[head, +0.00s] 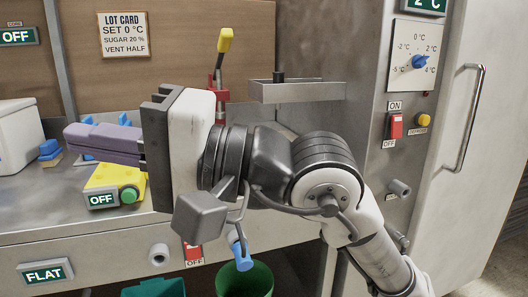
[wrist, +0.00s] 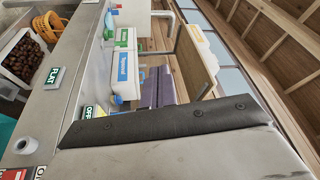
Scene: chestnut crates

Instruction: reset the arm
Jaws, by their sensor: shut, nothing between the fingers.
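My gripper (head: 72,136) is shut and empty. Its purple fingers lie together and point left in the head view, above the steel worktop near the yellow box with the OFF sign. It also shows in the wrist view (wrist: 160,76), beyond the dark edge of its mount. My arm reaches in from the lower right and bends at the elbow in front of the worktop.
The yellow box (head: 112,182) with a green button sits below my gripper. A white container (head: 18,138) stands at far left. A chestnut crate (wrist: 44,70) shows in the wrist view.

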